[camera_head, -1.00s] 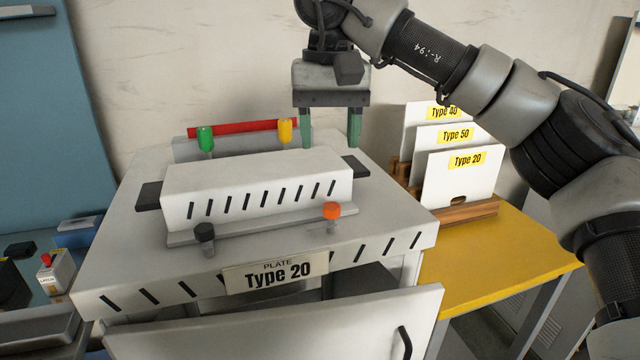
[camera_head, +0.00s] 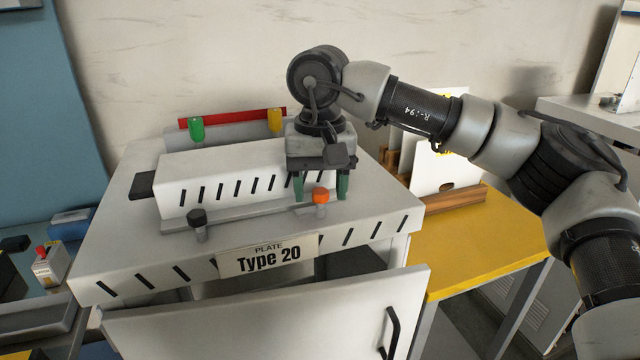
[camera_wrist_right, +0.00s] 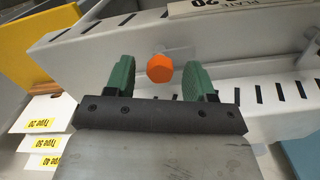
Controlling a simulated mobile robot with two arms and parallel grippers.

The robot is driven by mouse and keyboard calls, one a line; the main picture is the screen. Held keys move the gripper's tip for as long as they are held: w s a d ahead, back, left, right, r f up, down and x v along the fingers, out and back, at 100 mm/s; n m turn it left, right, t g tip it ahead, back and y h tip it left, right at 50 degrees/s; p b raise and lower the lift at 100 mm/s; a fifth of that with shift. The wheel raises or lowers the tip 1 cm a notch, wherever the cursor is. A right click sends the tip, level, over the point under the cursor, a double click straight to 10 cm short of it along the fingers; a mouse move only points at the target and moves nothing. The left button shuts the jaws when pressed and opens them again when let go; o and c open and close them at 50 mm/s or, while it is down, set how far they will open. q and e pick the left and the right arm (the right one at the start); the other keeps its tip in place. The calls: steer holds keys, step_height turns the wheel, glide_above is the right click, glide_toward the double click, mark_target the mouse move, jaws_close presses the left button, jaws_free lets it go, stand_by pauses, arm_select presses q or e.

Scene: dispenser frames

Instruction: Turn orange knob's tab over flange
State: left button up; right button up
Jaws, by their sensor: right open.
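The orange knob (camera_head: 320,196) stands at the front right of the white dispenser block, above the grey flange (camera_head: 268,208). My right gripper (camera_head: 321,190) is open, with its green fingers on either side of the orange knob in the head view. In the right wrist view the orange knob (camera_wrist_right: 160,68) lies between the open fingertips (camera_wrist_right: 157,75), with gaps on both sides. A grey stem shows beyond the knob; I cannot make out which way its tab points. My left gripper is in neither view.
A black knob (camera_head: 197,218) stands at the front left, with green (camera_head: 196,128) and yellow (camera_head: 275,120) knobs behind the block. The Type 20 label (camera_head: 268,256) hangs on the front edge. An open door or drawer front (camera_head: 270,315) lies below. White plates (camera_head: 438,165) stand right.

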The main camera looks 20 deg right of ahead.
steer(key=c, duration=0.9)
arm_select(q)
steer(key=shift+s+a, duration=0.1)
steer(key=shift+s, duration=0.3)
arm_select(e)
steer(key=m, duration=0.4)
steer(key=shift+m+b, duration=0.3)
steer(key=shift+b, duration=0.05)
steer(key=m, duration=0.4)
steer(key=shift+m, duration=0.3)
steer(key=m+b, duration=0.1)
steer(key=m, duration=0.3)
steer(key=shift+m, duration=0.3)
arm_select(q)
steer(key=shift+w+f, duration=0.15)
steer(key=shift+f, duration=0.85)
arm_select(e)
steer(key=shift+m, duration=2.1)
